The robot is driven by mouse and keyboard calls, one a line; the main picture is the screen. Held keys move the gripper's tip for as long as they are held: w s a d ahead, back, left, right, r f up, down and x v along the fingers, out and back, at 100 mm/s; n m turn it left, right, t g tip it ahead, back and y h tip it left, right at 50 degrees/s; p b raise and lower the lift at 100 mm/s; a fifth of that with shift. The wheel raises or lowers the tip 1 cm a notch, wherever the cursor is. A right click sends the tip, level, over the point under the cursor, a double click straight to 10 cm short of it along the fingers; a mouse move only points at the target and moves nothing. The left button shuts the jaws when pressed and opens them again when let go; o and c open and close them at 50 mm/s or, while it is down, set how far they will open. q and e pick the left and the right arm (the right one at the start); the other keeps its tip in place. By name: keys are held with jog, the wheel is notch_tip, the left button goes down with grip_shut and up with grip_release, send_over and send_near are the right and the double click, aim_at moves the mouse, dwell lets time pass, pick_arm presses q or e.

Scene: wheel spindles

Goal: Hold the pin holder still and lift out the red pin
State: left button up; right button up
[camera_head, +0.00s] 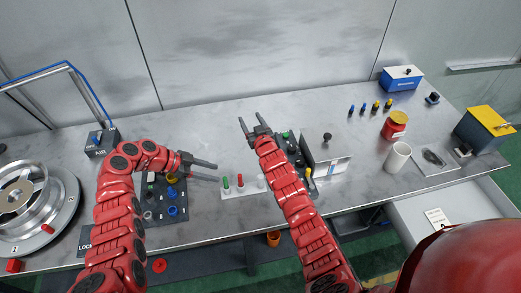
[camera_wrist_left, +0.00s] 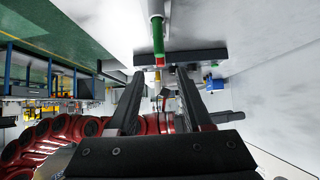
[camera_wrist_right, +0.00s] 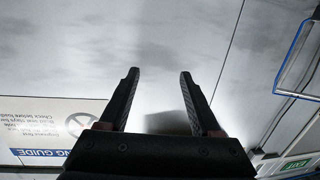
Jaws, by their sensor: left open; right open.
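The pin holder (camera_head: 242,192) is a pale bar on the table. A green pin (camera_head: 227,184), the red pin (camera_head: 240,181) and a pale pin (camera_head: 262,181) stand upright in it. My left gripper (camera_head: 217,171) is open and empty, just left of the holder and close to the green pin. In the left wrist view the green pin (camera_wrist_left: 158,38) shows beyond the open fingers (camera_wrist_left: 160,74), with a bit of red (camera_wrist_left: 160,61) at its end. My right gripper (camera_head: 250,120) is open and empty, raised behind the holder. The right wrist view shows nothing between its fingers (camera_wrist_right: 159,75).
A dark tray with blue parts (camera_head: 173,210) lies left of the holder, partly behind my left arm. A dark rack with green parts (camera_head: 288,140) and a metal bracket (camera_head: 330,171) stand right of my right arm. A white mug (camera_head: 397,157) is further right.

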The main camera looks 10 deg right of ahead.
notch_tip(320, 180, down, 2)
jog(key=w+d+m+g+h, duration=0.3)
jog(key=g, duration=0.2)
jog(key=m+g+y, duration=0.1)
jog(key=m+g, duration=0.3)
jog(key=g, duration=0.8)
send_over(261, 181)
jog(key=w, duration=0.1)
notch_tip(261, 181, down, 15)
jog(key=shift+w+d+f, duration=0.1)
jog(key=shift+w+f, duration=0.05)
grip_shut()
pick_arm(q)
jog(key=shift+o, duration=0.3)
